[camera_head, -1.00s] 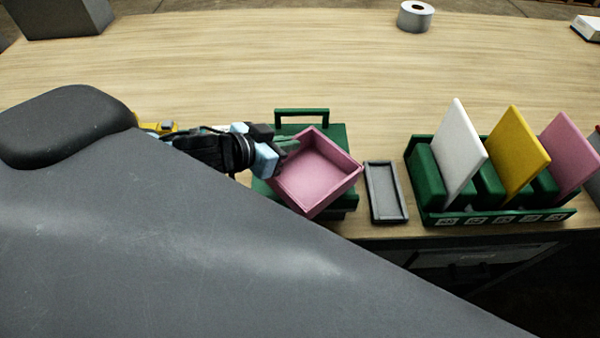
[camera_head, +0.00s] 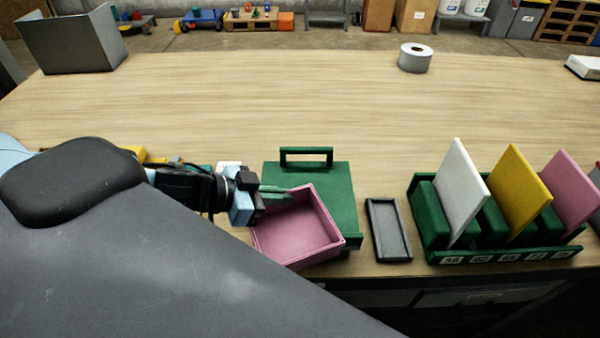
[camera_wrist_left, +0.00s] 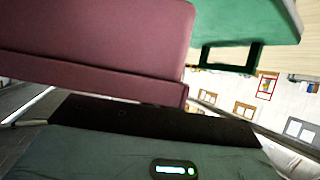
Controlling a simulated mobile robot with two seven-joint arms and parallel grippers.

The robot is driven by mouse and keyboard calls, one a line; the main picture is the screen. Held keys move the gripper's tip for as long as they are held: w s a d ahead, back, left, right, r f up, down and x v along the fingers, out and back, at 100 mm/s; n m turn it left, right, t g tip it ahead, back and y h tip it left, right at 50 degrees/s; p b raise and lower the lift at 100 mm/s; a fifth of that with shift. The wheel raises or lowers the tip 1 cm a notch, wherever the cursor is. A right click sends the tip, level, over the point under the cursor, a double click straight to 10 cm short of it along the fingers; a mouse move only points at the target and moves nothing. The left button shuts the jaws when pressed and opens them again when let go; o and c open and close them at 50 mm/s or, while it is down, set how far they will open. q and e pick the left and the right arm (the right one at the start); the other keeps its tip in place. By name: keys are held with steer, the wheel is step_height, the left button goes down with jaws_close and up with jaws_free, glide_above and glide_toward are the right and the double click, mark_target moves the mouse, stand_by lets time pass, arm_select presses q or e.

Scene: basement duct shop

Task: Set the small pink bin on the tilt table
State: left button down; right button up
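The small pink bin (camera_head: 300,228) is open-topped and sits at an angle in front of the green tilt table, overlapping its near left part in the head view. The tilt table (camera_head: 340,185) has a flat green top and a handle at its far edge. My left gripper (camera_head: 276,196) is at the bin's left wall, a green finger reaching over the rim, and appears shut on that wall. In the left wrist view the bin (camera_wrist_left: 100,40) fills the upper left, with the tilt table (camera_wrist_left: 250,18) beyond it. Whether the bin touches the table is unclear. My right gripper is out of view.
A small grey tray (camera_head: 388,230) lies right of the tilt table. Further right, a green rack (camera_head: 500,253) holds white, yellow and pink panels. A tape roll (camera_head: 415,60) and a grey metal box (camera_head: 72,42) stand farther back. The bench middle is clear.

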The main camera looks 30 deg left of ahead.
arm_select(q)
steer(key=w+b, duration=0.1)
steer(key=w+a+b, duration=0.1)
steer(key=w, duration=0.1)
steer(key=w+f+b, duration=0.1)
steer(key=w, duration=0.1)
steer(key=shift+w+a+b, duration=0.15)
steer(key=shift+a+b, duration=0.15)
steer(key=w, duration=0.2)
steer(key=w+a+b, duration=0.1)
steer(key=w, duration=0.2)
steer(key=shift+w+a, duration=0.5)
steer(key=shift+w, duration=0.35)
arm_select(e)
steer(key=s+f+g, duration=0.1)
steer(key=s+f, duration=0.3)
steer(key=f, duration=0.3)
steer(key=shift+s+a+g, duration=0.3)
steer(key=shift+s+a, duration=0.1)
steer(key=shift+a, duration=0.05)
arm_select(q)
steer(key=shift+w, duration=0.1)
steer(key=shift+w+a+b, duration=0.1)
steer(key=shift+w+b, duration=0.1)
steer(key=shift+b, duration=0.1)
step_height(320, 180, down, 3)
steer(key=shift+f, duration=0.3)
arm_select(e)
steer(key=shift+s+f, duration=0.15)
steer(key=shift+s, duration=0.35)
